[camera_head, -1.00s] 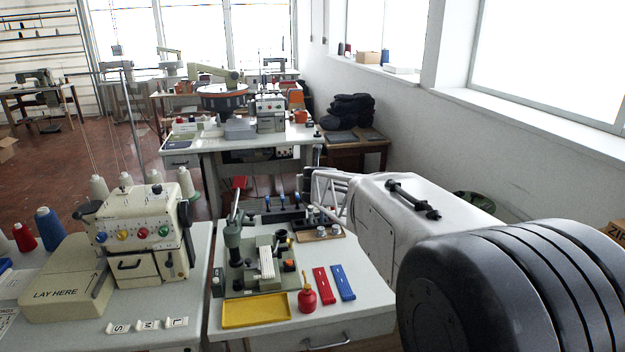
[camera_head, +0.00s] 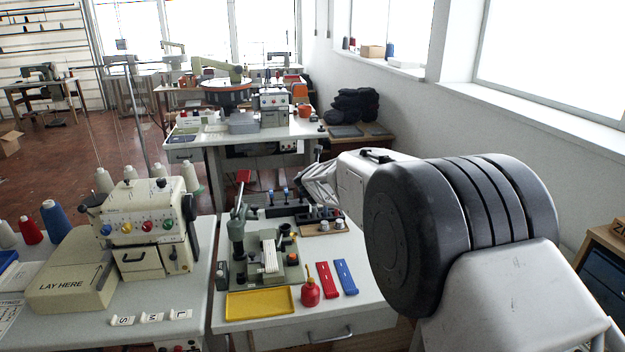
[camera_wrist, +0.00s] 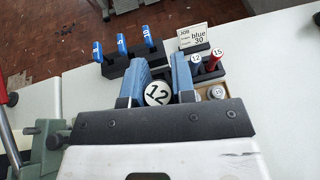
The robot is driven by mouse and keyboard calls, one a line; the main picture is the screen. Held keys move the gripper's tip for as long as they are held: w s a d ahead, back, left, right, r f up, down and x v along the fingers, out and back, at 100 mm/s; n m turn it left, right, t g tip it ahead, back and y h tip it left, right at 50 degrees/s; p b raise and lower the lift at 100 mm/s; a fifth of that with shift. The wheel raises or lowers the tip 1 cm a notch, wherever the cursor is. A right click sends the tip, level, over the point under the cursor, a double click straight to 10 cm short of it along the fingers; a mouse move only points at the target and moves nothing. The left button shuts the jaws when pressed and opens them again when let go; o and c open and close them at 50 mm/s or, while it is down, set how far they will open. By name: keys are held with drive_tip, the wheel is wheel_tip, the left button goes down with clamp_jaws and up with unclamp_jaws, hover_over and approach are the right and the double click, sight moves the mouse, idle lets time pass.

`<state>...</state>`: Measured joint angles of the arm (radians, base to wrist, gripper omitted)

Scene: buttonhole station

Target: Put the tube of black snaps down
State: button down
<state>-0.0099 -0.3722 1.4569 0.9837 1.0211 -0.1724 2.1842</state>
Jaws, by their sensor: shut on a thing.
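My gripper (camera_wrist: 162,66) has two blue fingers and is shut on a tube. The end facing the wrist camera is a round white cap marked 12, the tube of black snaps (camera_wrist: 157,94); the rest of the tube is hidden behind it. The fingers point toward a black rack (camera_wrist: 128,82), and I cannot tell whether the tube touches it. In the head view the rack (camera_head: 300,214) is at the back of the white table, and the tube is not clearly visible there.
The rack has blue-handled tools (camera_wrist: 122,43), a job card reading "blue 30" (camera_wrist: 194,37), another tube marked 12 (camera_wrist: 195,59) and a red tube marked 15 (camera_wrist: 216,54). White table is bare right of the rack.

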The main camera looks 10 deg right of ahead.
drive_tip(key=w+a+f, duration=0.2)
drive_tip(key=w+f, duration=0.5)
drive_tip(key=w, duration=0.2)
drive_tip(key=shift+f+y, duration=0.15)
drive_tip(key=shift+y, duration=0.15)
idle(0.7)
drive_tip(key=shift+f, duration=0.2)
idle(0.4)
drive_tip(key=shift+f, duration=3.2)
drive_tip(key=shift+f, duration=0.6)
drive_tip(key=c, duration=0.9)
unclamp_jaws()
drive_tip(key=shift+o, duration=0.2)
drive_tip(key=shift+s, duration=0.15)
